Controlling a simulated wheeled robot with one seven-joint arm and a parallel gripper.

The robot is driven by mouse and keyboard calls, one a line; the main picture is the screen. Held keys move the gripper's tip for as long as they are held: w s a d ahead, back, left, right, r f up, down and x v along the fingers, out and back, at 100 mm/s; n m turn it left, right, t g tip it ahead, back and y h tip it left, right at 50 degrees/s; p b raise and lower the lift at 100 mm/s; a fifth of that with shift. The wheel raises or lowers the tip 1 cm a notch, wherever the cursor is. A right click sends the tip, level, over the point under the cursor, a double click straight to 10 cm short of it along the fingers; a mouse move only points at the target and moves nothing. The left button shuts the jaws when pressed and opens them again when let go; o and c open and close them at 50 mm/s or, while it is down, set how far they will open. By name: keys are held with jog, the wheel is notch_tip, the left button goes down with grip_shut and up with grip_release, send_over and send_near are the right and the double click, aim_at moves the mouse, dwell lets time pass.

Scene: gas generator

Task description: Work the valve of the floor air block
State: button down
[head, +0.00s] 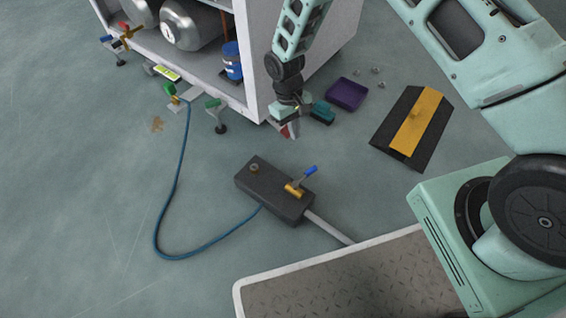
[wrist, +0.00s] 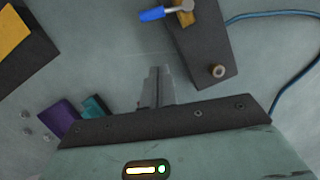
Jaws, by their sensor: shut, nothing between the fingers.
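The floor air block (head: 262,182) is a dark box on the floor in the middle of the head view. A brass valve (head: 293,190) with a blue lever (head: 309,171) sits on its right end. In the wrist view the block (wrist: 205,45) is at the top, with the blue lever (wrist: 152,13) pointing left from the brass valve (wrist: 184,14). A round brass fitting (wrist: 218,71) is at the block's other end. My gripper (head: 290,131) is shut and empty, pointing down above the floor beyond the block. In the wrist view its fingers (wrist: 157,88) are together, apart from the block and lever.
A blue hose (head: 170,215) curves left from the block, and a grey pipe (head: 328,228) runs right to a treadplate mat (head: 335,285). A white cabinet (head: 252,60) with tanks stands behind. A purple tray (head: 347,93) and a yellow-striped ramp (head: 412,125) lie right.

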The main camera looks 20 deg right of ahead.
aim_at(306, 175)
jog(key=w+a+b+x, duration=0.1)
jog(key=b+x, duration=0.6)
jog(key=x, duration=0.4)
jog(key=shift+s+d+r+b, duration=0.3)
jog(key=shift+s+d, duration=0.25)
jog(key=shift+s, duration=0.4)
jog(key=shift+s+d+r+b, duration=0.15)
jog(key=shift+s+d+r, duration=0.15)
jog(key=shift+s+d, duration=0.45)
jog(key=shift+s+a+r, duration=0.1)
jog(key=shift+s+a, duration=0.1)
